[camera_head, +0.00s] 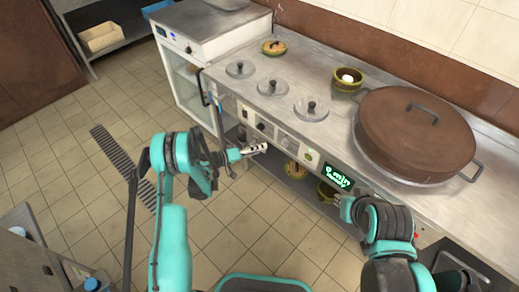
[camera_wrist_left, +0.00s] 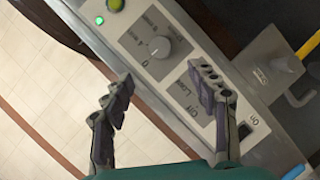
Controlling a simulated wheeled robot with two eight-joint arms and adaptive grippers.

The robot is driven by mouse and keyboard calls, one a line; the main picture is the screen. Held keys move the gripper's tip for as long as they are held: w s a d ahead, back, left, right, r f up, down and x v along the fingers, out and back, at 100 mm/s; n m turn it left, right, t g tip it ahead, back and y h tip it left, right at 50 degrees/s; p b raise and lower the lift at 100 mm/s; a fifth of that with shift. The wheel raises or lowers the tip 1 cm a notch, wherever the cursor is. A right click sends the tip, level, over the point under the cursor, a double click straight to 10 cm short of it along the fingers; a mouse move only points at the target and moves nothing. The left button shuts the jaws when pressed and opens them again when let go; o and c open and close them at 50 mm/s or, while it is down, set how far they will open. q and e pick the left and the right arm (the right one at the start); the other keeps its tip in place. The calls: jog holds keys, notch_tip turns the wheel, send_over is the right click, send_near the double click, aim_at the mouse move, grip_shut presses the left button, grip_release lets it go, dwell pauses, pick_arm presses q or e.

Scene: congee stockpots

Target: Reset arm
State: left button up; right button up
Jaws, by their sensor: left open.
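My left arm comes in from the left in the head view, and its gripper (camera_head: 254,148) is in front of the counter's control panel. In the left wrist view the gripper (camera_wrist_left: 164,84) has its two dark fingers spread apart with nothing between them. Behind them is the panel with a grey knob (camera_wrist_left: 159,47), a green light (camera_wrist_left: 99,21) and a dark switch (camera_wrist_left: 244,131). My right arm is at the lower right of the head view. Its gripper (camera_head: 345,206) is near the counter front by the green display (camera_head: 338,177); its finger opening is unclear.
The steel counter (camera_head: 320,60) holds a large brown-lidded pot (camera_head: 415,130), several glass-lidded wells (camera_head: 274,88), a bowl with a white item (camera_head: 348,80) and another bowl (camera_head: 274,47). More bowls sit on the shelf below. The tiled floor (camera_head: 255,215) between my arms is open.

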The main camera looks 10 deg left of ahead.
pick_arm(q)
jog(key=shift+r, duration=0.1)
jog(key=s+r+g+y, duration=0.1)
jog(key=s+r+y, duration=0.3)
jog(key=r, duration=0.7)
jog(key=s+r+g+y, duration=0.15)
jog(key=s+r, duration=0.35)
jog(key=r, duration=0.5)
jog(key=s+a+r+y, duration=0.1)
jog(key=s+a+y, duration=0.1)
jog(key=s, duration=0.6)
jog(key=s+a+r+m+y, duration=0.1)
jog(key=s+a+r+y, duration=0.1)
jog(key=s, duration=0.6)
jog(key=s+a+r+y, duration=0.1)
jog(key=s+a+y, duration=0.1)
jog(key=s, duration=0.6)
jog(key=shift+s+a+r+t, duration=0.2)
jog(key=shift+a+t, duration=0.15)
jog(key=shift+a, duration=0.55)
jog(key=shift+y, duration=0.25)
